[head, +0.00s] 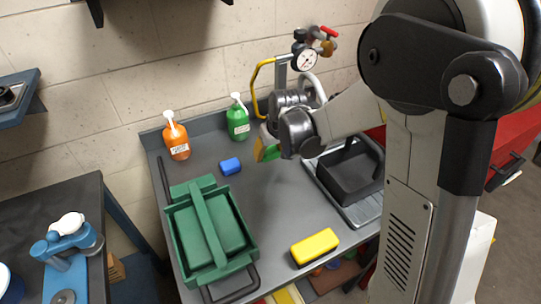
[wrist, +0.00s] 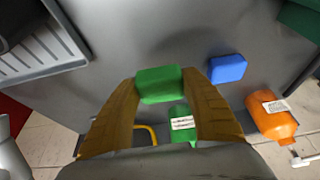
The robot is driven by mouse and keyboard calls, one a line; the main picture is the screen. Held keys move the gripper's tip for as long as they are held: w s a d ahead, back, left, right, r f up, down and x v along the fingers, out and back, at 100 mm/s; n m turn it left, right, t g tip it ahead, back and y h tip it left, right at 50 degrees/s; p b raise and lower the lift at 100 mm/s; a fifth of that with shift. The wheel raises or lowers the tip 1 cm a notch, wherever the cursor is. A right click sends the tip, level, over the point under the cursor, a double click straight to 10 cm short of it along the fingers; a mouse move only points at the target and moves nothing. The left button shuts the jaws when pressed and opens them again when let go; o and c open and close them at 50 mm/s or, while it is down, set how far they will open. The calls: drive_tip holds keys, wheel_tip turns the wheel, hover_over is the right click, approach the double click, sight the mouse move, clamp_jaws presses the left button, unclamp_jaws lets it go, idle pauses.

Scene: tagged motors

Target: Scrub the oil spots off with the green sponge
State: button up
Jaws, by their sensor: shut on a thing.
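The green sponge (wrist: 160,85) is held between the two tan fingers of my gripper (wrist: 163,92) in the wrist view. In the head view my gripper (head: 264,148) is above the back of the grey bench (head: 275,215), in front of the yellow tap handle. A bit of the green sponge (head: 271,153) shows there; the rest is hidden by the arm. I cannot make out any oil spots on the bench top in either view.
A blue sponge (head: 230,166) and a yellow sponge (head: 314,247) lie on the bench. Orange (head: 177,138) and green (head: 238,118) pump bottles stand at the back. A green tool tray (head: 245,262) is at left, a black basin (head: 350,175) at right. The bench middle is clear.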

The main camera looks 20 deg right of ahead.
drive_tip(key=shift+r+p, duration=0.95)
drive_tip(key=shift+r, duration=0.75)
drive_tip(key=shift+s, duration=0.1)
